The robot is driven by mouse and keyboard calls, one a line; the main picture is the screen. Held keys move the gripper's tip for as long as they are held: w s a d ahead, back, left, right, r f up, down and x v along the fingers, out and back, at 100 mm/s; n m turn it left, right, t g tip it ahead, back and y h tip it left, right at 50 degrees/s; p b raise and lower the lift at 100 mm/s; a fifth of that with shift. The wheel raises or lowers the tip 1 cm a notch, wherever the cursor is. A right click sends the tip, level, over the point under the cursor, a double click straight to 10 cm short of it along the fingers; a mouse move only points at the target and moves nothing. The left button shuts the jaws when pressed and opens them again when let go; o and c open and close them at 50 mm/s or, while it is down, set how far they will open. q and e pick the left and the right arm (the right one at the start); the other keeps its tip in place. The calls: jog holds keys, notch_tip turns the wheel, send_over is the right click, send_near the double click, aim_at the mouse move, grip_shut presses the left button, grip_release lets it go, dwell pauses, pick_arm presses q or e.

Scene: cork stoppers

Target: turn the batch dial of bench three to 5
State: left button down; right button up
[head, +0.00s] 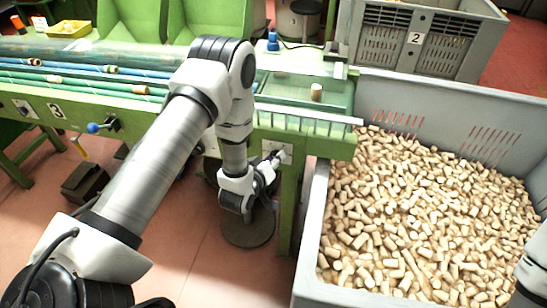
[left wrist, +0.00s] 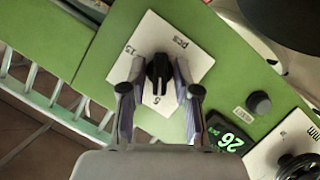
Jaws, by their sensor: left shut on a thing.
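The green bench marked 3 (head: 57,110) runs across the left of the head view. In the left wrist view the batch dial (left wrist: 158,72) is a black knob on a white plate marked 5, 15 and "pcs". The knob's narrow end points down in the picture, toward the 5; its exact setting is hard to tell. My left gripper (left wrist: 158,95) has one finger on each side of the knob and is shut on it. In the head view the left gripper (head: 272,164) is at the white plate on the bench front. My right gripper is out of view.
A green display (left wrist: 235,140) reads 26, beside a black button (left wrist: 259,103) and a "mm" dial (left wrist: 298,166). A big grey crate (head: 310,235) of corks stands right of the bench. Crate 2 (head: 392,45) is behind. A cork (head: 316,92) stands on the bench.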

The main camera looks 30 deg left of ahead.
pick_arm(q)
jog(key=shift+f, duration=0.1)
dwell(0.5)
jog(key=c, duration=1.2)
grip_release()
jog(key=shift+o, duration=0.2)
jog(key=shift+s, duration=0.1)
jog(key=v, duration=1.1)
jog(key=shift+s+d+r, duration=0.2)
jog(key=shift+s, duration=0.15)
jog(key=s+d+f+m+g, duration=0.3)
jog(key=s+f+g, duration=0.35)
jog(key=f, duration=0.35)
jog(key=s+f+m+g, duration=0.2)
jog(key=s+f+g, duration=0.1)
jog(key=s, duration=0.4)
jog(key=s+f+m+g, duration=0.2)
jog(key=s+g, duration=0.2)
jog(key=s, duration=0.4)
jog(key=shift+f+g, duration=0.35)
jog(key=shift+f, duration=0.05)
